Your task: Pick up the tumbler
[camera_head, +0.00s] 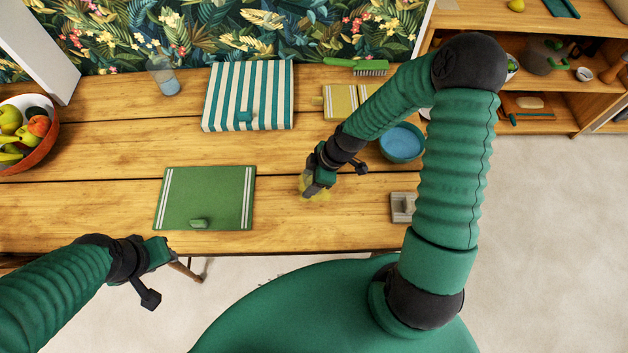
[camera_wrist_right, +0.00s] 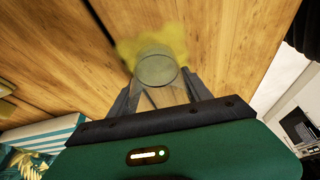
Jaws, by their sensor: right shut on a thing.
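My right gripper (camera_head: 316,188) is low over the front part of the wooden table. In the right wrist view the fingers (camera_wrist_right: 160,98) are shut on a round, see-through, greenish-grey tumbler (camera_wrist_right: 156,67), with its circular end facing the camera. A blurred yellow patch surrounds it on the wood. In the head view the gripper hides most of the tumbler, and only a yellowish part (camera_head: 322,193) shows. I cannot tell whether it touches the table. My left gripper (camera_head: 168,252) is in front of the table's near edge, apart from everything; its jaw opening is unclear.
A green mat (camera_head: 207,197) lies left of the right gripper. A blue bowl (camera_head: 402,143) and a small grey tray (camera_head: 402,207) are to its right.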

